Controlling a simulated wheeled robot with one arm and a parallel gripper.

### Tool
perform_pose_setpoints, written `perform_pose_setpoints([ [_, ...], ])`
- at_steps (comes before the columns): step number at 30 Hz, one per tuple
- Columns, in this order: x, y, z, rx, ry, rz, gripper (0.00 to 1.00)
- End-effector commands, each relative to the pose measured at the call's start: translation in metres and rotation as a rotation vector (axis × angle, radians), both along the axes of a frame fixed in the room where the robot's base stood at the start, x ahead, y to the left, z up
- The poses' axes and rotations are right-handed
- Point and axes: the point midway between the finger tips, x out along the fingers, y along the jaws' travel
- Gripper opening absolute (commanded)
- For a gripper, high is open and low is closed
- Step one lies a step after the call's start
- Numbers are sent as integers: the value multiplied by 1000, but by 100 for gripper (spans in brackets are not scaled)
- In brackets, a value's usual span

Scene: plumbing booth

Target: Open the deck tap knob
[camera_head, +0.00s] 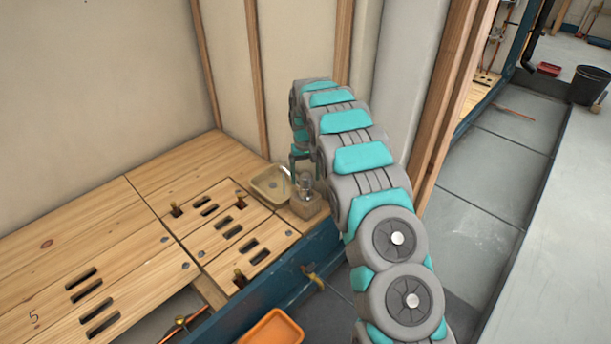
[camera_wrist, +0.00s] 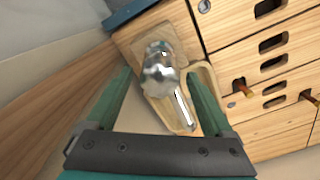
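The chrome deck tap (camera_head: 306,184) stands on a small wooden block at the right end of the wooden deck. In the wrist view its rounded shiny knob (camera_wrist: 158,60) is near the upper middle, with the spout (camera_wrist: 181,108) pointing down the picture over a beige basin. My gripper (camera_head: 302,172) is above the tap, pointing down. In the wrist view its two green fingers are spread wide, one on each side of the tap, with nothing held. Whether a finger touches the knob cannot be told. My arm hides part of the area behind the tap.
The beige basin (camera_head: 267,186) sits just left of the tap. Slotted wooden deck panels (camera_head: 170,205) with small brass fittings spread left. A wall with wooden studs (camera_head: 257,80) stands close behind. An orange tray (camera_head: 271,328) is below in front of the blue frame.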

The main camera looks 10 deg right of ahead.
Motion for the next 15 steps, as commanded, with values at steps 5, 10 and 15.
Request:
perform_pose_setpoints([
  [5,0,0,0,0,1,-1,90],
  [10,0,0,2,0,1,-1,90],
  [15,0,0,17,0,1,-1,90],
])
